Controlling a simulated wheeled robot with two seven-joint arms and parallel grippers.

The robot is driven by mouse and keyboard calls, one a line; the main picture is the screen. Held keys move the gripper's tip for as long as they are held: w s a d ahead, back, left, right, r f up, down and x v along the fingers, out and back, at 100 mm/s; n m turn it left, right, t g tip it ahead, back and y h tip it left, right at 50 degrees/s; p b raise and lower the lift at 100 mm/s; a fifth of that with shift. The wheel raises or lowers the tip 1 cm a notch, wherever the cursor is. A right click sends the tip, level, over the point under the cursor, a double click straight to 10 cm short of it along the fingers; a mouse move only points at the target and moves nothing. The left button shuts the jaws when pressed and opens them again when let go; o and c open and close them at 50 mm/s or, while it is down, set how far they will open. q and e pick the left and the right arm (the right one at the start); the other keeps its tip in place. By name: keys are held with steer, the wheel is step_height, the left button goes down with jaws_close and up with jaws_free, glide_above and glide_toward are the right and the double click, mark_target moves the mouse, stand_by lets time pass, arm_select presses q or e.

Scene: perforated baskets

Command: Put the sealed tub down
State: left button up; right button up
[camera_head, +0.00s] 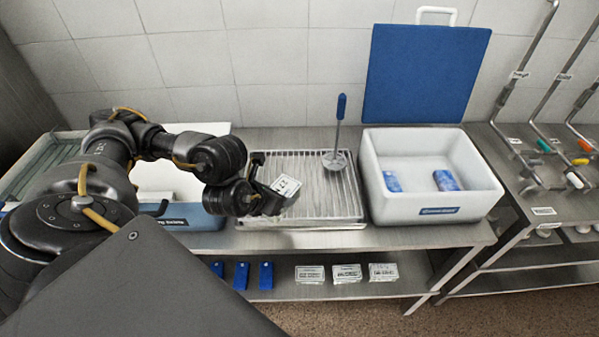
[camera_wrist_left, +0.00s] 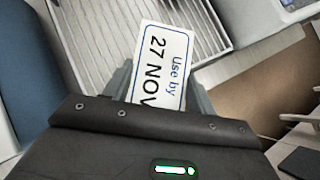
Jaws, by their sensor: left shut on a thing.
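A sealed tub with a white label (camera_head: 286,186) is between the fingers of my left gripper (camera_head: 266,198), over the left part of a slatted metal tray (camera_head: 345,205). In the left wrist view the label (camera_wrist_left: 162,62) reads "Use by 27 NOV" and is turned sideways. The jaws (camera_wrist_left: 158,92) are shut on the tub, one finger on each side, and their body hides its lower part. The tray's slats (camera_wrist_left: 118,20) show behind the tub. I cannot tell whether the tub touches the tray. My right gripper is not in view.
A ladle with a blue handle (camera_head: 340,108) stands on the tray's back right. A white basin (camera_head: 425,211) with blue packs (camera_head: 446,180) is to the right. A blue-fronted bin (camera_head: 195,216) is at left. Clear tubs (camera_head: 347,274) and blue items (camera_head: 266,275) are on the lower shelf.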

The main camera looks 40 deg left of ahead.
arm_select(q)
steer(key=s+a+r+n+y+p, duration=0.2)
steer(key=a+r, duration=0.4)
steer(key=a, duration=0.3)
steer(key=shift+s+a+r+n+p, duration=0.2)
steer(key=shift+s+n+p, duration=0.1)
steer(key=shift+s+p, duration=0.65)
steer(key=shift+w, duration=0.2)
